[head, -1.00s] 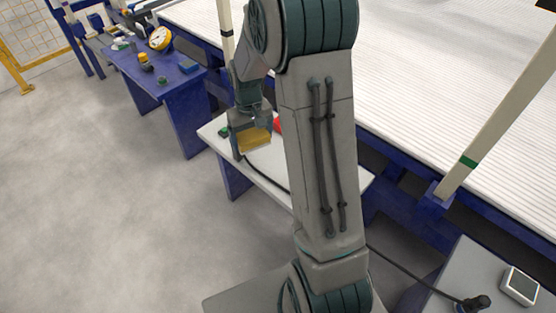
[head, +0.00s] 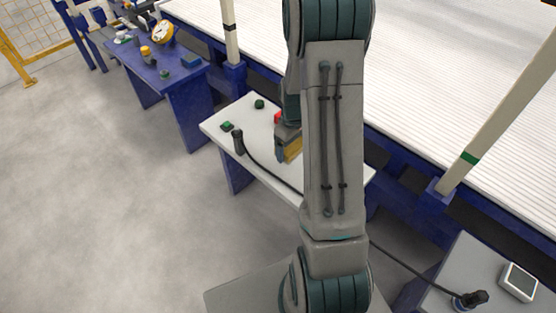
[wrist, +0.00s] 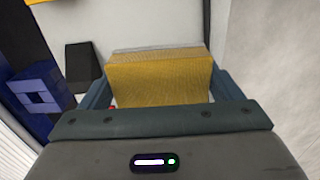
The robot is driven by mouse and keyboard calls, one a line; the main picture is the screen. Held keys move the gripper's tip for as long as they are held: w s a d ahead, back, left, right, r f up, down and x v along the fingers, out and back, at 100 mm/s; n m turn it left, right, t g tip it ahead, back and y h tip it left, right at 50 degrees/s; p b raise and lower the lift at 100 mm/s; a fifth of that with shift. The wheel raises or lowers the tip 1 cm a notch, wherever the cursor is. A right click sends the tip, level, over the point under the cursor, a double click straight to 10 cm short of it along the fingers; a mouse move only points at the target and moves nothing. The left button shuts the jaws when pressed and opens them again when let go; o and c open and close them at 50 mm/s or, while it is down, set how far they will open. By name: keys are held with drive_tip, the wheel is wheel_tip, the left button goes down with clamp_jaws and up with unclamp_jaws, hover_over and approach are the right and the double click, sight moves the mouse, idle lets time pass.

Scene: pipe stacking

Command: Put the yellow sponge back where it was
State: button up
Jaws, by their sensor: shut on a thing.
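The yellow sponge (wrist: 160,82) is between the two fingers of my gripper (wrist: 165,88) in the wrist view, with a finger on each side. The gripper is shut on it. In the head view the sponge (head: 293,150) shows as a small yellow patch below my gripper (head: 287,148), over the white table (head: 225,118). My arm hides part of the sponge and the table's right half. I cannot tell whether the sponge touches the table top.
On the white table stand a black handheld tool (head: 238,142) with a cable, a green piece (head: 227,126), a dark green knob (head: 259,104) and a red thing (head: 278,118). A blue table (head: 180,88) with several items is at the left. The floor (head: 110,190) is clear.

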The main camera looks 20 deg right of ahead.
sight(278, 164)
drive_tip(key=a+f, duration=0.1)
drive_tip(key=w+a, duration=0.1)
drive_tip(key=w+a+f, duration=0.1)
drive_tip(key=shift+a+f+b, duration=0.3)
drive_tip(key=shift+a+f, duration=0.05)
drive_tip(key=shift+f+b, duration=0.55)
drive_tip(key=shift+f, duration=1.35)
drive_tip(key=shift+f, duration=0.2)
drive_tip(key=o, duration=0.9)
drive_tip(key=shift+c, duration=0.2)
drive_tip(key=shift+r, duration=0.1)
